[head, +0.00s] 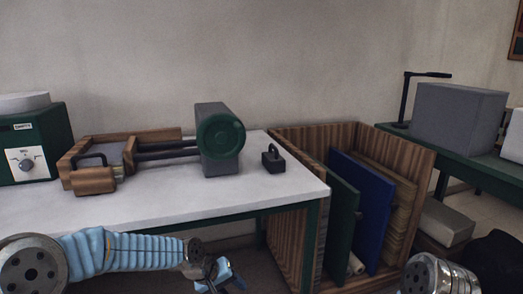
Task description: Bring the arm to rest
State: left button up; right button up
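My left arm (120,252) comes in from the left in a ribbed light blue sleeve. It lies low, in front of the table's near edge. My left gripper (218,277) is at the bottom of the view, partly cut off by the lower edge. I see no object in it, but its fingers are too small and cropped to tell open from shut. Of my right arm only a silvery link (430,274) shows at the bottom right, in front of the wooden crate. My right gripper is out of view.
A white table (250,192) holds a wooden device (95,180) with dark rods, a grey block with a green disc (220,138), and a small black weight (273,158). A wooden crate (290,220) with upright green and blue panels stands right of the table.

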pick_arm(q)
jog(key=s+f+g, duration=0.1)
jog(key=s+f, duration=0.3)
jog(key=f, duration=0.3)
jog(key=s+f, duration=0.4)
jog(key=f, duration=0.3)
jog(key=s+a+f+g, duration=0.1)
jog(key=s+f, duration=0.5)
jog(key=s, duration=0.2)
jog(key=s+a+f+m+g+y, duration=0.1)
jog(key=s+f, duration=0.5)
jog(key=s, duration=0.3)
jog(key=shift+a+m, duration=0.2)
jog(key=shift+m, duration=0.1)
